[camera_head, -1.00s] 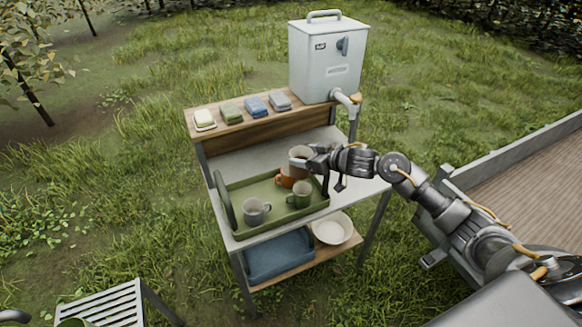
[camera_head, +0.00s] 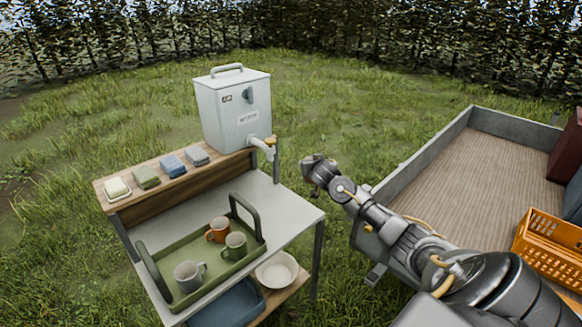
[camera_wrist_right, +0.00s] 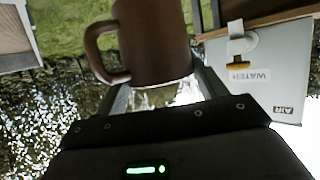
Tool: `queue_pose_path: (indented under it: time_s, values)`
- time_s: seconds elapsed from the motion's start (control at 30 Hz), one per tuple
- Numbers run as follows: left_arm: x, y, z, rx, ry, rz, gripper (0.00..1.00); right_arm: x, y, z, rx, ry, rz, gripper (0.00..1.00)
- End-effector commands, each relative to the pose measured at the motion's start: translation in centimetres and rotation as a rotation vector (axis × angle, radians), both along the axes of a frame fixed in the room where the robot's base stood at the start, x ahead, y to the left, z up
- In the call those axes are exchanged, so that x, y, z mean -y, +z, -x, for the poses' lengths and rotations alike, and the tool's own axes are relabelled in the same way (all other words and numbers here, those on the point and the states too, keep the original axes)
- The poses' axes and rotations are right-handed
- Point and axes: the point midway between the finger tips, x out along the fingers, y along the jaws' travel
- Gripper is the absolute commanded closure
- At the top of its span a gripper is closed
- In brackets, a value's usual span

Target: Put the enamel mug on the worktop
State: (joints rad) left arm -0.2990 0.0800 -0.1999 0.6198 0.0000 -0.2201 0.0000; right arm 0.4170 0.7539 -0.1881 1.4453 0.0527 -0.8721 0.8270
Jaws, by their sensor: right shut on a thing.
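My right gripper (camera_head: 312,170) is raised to the right of the stand, over the grass and away from the worktop (camera_head: 288,208). In the wrist view it is shut on a mug (camera_wrist_right: 155,40), which looks brownish in the shade, with its handle at the left. On the worktop a green tray (camera_head: 192,296) holds an orange mug (camera_head: 218,231), a green mug (camera_head: 235,246) and a grey mug (camera_head: 188,276). My left gripper is out of view.
A white water tank (camera_head: 233,110) with a tap stands at the back of the stand. A white bowl (camera_head: 277,269) is on the lower shelf. Bare worktop shows right of the tray. A trailer bed (camera_head: 480,180) is at the right.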

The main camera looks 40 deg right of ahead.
Motion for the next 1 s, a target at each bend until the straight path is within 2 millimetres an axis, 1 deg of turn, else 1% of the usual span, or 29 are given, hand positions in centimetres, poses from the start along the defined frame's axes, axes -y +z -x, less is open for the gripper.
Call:
queue_pose_path:
  time_s: [0.07,0.13,0.2,0.27,0.37,0.47,0.5,0.57,0.6,0.7,0.87,0.9,1.0]
  values:
    - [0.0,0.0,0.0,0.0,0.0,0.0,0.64,0.3,0.0,1.5,0.0,-0.06,0.004,0.69]
    - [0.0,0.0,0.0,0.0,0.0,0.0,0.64,0.0,0.2,2.6,0.001,-0.105,0.005,0.69]
    - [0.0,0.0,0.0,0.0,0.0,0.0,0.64,-1.2,0.4,3.5,0.002,-0.125,0.004,0.69]
    - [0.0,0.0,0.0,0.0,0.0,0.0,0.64,-2.6,0.6,3.8,0.003,-0.124,0.003,0.69]
    - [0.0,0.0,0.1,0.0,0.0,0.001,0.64,-5.7,1.2,4.0,0.004,-0.095,0.003,0.69]
    - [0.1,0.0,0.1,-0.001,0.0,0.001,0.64,-9.6,1.9,3.8,0.005,-0.039,0.001,0.69]
    - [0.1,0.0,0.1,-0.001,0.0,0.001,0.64,-11.3,2.3,3.7,0.007,-0.009,0.0,0.69]
    - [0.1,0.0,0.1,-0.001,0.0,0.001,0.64,-13.8,3.0,3.6,0.008,0.037,0.001,0.69]
    - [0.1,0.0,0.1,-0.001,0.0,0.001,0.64,-15.4,3.4,3.5,0.006,0.066,0.001,0.69]
    - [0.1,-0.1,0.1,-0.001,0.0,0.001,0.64,-19.1,4.5,3.5,0.007,0.136,0.001,0.69]
    - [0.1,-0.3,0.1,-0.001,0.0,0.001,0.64,-24.1,6.2,3.8,0.007,0.239,0.001,0.69]
    - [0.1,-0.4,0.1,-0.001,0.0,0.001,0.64,-25.4,6.6,3.9,0.006,0.264,-0.002,0.69]
    - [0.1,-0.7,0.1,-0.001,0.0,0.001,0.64,-28.1,7.4,4.4,0.005,0.322,-0.006,0.69]
